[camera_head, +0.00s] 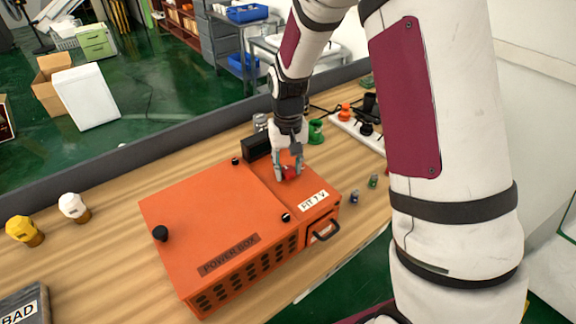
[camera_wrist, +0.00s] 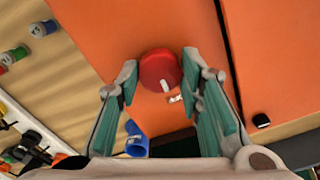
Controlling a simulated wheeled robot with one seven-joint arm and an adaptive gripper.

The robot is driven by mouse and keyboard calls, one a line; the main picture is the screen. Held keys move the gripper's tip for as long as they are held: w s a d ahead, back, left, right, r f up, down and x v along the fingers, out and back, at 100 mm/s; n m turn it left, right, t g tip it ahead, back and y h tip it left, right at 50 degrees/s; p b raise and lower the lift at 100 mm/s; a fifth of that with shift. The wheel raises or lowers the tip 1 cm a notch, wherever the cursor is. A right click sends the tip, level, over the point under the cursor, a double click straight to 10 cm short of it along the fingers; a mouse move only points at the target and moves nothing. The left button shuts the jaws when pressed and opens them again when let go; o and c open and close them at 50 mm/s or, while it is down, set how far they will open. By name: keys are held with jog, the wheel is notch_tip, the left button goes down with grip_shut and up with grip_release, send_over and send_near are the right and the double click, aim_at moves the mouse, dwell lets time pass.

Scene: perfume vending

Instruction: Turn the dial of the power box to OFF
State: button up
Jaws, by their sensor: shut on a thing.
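The orange power box (camera_head: 205,215) stands on the wooden table, with a "POWER BOX" label on its front edge. Its red round dial (camera_head: 290,173) is on the top of the right-hand section. In the wrist view the dial (camera_wrist: 159,68) shows a white pointer mark, with a small pale label (camera_wrist: 175,99) beside it, too small to read. My gripper (camera_head: 288,168) points down at the dial from above. In the wrist view my gripper's fingertips (camera_wrist: 160,67) are on either side of the dial, shut on it. The dial's sides at the fingertips are partly hidden.
White and yellow knobs (camera_head: 73,206) stand at the left of the table. A "BAD" sign (camera_head: 20,307) lies front left. A green bottle (camera_head: 316,131) and a white power strip (camera_head: 357,130) are behind the box. Small bottles (camera_head: 355,196) stand to its right.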

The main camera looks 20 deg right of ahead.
aim_at(288, 169)
jog(key=shift+w+n, duration=0.1)
jog(key=shift+n, duration=0.3)
jog(key=o, duration=1.2)
jog(key=shift+c, duration=0.2)
notch_tip(288, 169, up, 12)
